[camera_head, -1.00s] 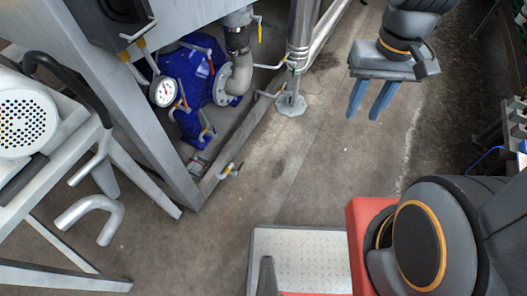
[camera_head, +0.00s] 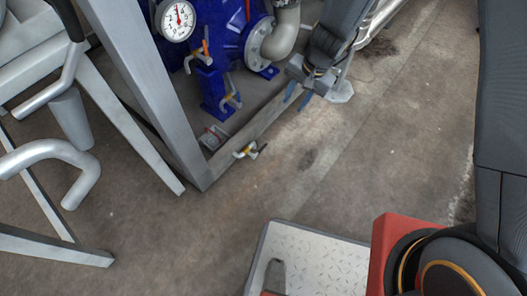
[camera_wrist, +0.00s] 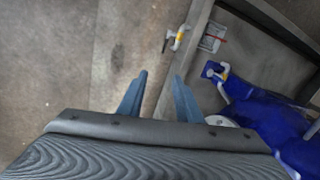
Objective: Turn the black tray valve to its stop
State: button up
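A small pale valve (camera_head: 244,152) with a yellow band and a short black handle sits at the outer edge of the metal tray (camera_head: 270,112), low near the floor. In the wrist view the same valve (camera_wrist: 177,38) shows beyond my fingertips, at the top centre, with its black handle pointing left. My gripper (camera_head: 295,100) is right of and above the valve in the head view, apart from it. In the wrist view my gripper (camera_wrist: 160,76) has its two blue fingers spread, with nothing between them.
A blue pump (camera_head: 215,45) with a gauge (camera_head: 176,20) and other small valves stands in the tray. A steel frame leg (camera_head: 150,100) rises left of the valve. A bent pipe (camera_head: 60,160) is at left. The concrete floor (camera_head: 380,140) is clear.

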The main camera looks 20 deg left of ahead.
jog(key=m+b, duration=0.2)
jog(key=b, duration=0.8)
send_near(262, 149)
jog(key=shift+h, duration=0.4)
jog(key=f+b, duration=0.1)
jog(key=f, duration=0.1)
jog(key=a+f+b, duration=0.1)
jog(key=f, duration=0.2)
jog(key=a+f+b, duration=0.1)
jog(key=f, duration=0.1)
jog(key=shift+w+a+f, duration=0.1)
jog(key=shift+w+f, duration=0.05)
jog(key=shift+f, duration=0.15)
grip_shut()
